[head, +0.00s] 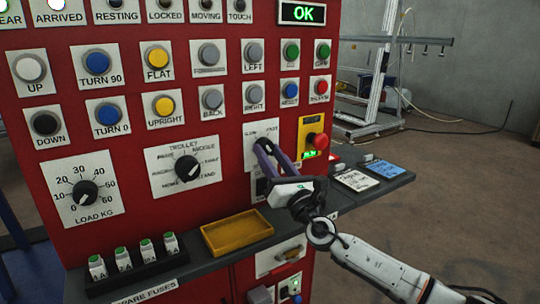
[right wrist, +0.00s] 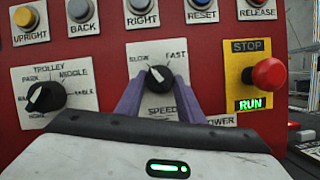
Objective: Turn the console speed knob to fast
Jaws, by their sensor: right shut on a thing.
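The speed knob (right wrist: 158,79) is a round black knob with a white pointer, on a white plate marked SLOW at left and FAST at right. Its pointer looks turned to the upper left, toward SLOW. The purple fingers of my right gripper (head: 262,150) are shut on the knob from its two sides, also in the right wrist view (right wrist: 157,88). In the head view the fingers hide the knob. My left gripper is not in view.
The trolley knob (right wrist: 44,96) is left of the speed plate. A red stop button (right wrist: 269,74) on a yellow plate, with a lit RUN sign, is close at right. A shelf with a yellow tray (head: 237,233) and fuses (head: 135,255) juts out below.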

